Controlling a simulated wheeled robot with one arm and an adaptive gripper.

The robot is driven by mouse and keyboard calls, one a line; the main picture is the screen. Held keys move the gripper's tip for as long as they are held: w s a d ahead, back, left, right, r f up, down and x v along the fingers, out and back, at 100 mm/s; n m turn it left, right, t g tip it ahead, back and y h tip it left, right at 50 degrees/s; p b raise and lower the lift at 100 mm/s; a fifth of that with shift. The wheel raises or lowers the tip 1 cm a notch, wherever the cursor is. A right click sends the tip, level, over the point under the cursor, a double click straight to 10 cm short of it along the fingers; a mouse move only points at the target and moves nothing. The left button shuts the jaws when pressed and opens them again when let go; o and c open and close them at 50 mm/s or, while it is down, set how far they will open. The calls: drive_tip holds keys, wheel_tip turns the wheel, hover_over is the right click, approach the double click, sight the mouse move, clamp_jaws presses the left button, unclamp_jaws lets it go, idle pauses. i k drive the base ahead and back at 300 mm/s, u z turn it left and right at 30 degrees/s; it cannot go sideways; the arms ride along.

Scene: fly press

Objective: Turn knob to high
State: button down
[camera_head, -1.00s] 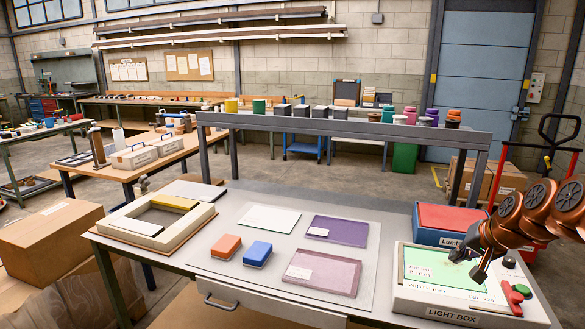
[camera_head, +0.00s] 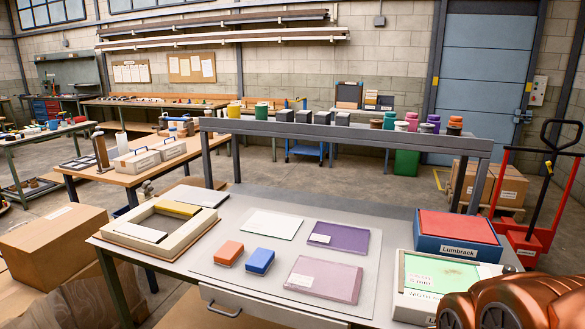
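The light box (camera_head: 408,303) is at the lower right of the table, a pale box with a lit green panel (camera_head: 430,268) and a small white label on it. My copper-coloured arm covers its right and front parts. No knob can be seen; the side of the box where controls showed earlier is hidden behind my arm or out of the picture. My gripper is not in view, so its hold and its distance from the box cannot be told.
A blue box with a red lid (camera_head: 458,224) marked Lumbrack stands right behind the light box. Purple (camera_head: 342,238) and pink sheets (camera_head: 323,280), an orange block (camera_head: 228,252) and a blue block (camera_head: 260,261) lie left of it. A raised shelf (camera_head: 350,131) with jars runs behind.

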sight(507, 269)
drive_tip(key=z, duration=0.8)
